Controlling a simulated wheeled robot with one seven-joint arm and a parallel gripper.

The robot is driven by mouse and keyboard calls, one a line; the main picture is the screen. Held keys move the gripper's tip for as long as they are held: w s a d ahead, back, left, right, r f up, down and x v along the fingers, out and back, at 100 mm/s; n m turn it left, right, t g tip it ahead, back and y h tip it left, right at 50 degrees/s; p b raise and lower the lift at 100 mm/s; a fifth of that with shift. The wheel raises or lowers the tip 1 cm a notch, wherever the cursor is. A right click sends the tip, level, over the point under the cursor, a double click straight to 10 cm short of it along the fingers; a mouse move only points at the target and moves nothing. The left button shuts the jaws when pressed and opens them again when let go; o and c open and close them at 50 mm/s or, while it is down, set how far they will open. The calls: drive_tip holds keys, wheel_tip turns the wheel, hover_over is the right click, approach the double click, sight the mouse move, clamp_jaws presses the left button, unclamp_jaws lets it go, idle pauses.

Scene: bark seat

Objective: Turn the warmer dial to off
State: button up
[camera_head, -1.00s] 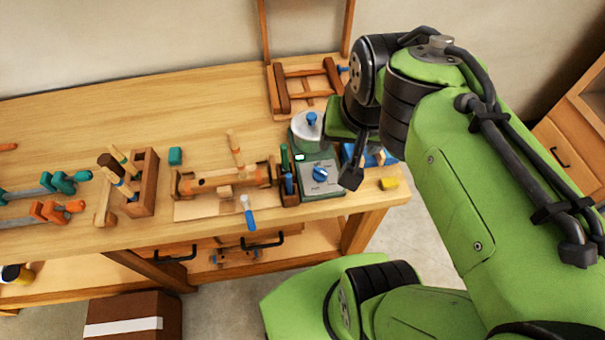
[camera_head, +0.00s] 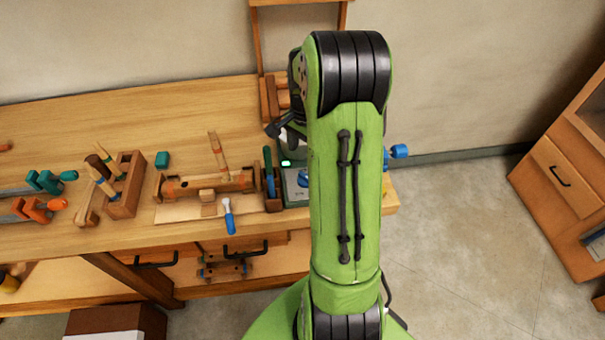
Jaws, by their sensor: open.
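The warmer (camera_head: 290,192) is a grey-green box near the right end of the workbench, largely hidden behind my raised arm. A small green light shows on its top. Its blue dial (camera_head: 303,178) peeks out at the left edge of my arm; its pointer and markings cannot be read. My gripper (camera_head: 282,131) is partly seen left of my arm, above and behind the dial in the picture, apart from it. Its dark fingers are open with nothing seen between them. The pot on the warmer is hidden.
A holder with a blue-handled tool (camera_head: 269,172) stands just left of the warmer. A wooden vise-like jig (camera_head: 205,184) and a blue-handled brush (camera_head: 228,215) lie further left. A blue knob (camera_head: 398,151) sticks out right of my arm. Open floor lies right of the bench.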

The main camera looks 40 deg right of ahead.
sight(305, 176)
wheel_tip(305, 176, down, 9)
drive_tip(key=shift+f+b, duration=0.15)
drive_tip(key=shift+b, duration=0.4)
drive_tip(key=shift+c, duration=0.4)
drive_tip(key=c, duration=1)
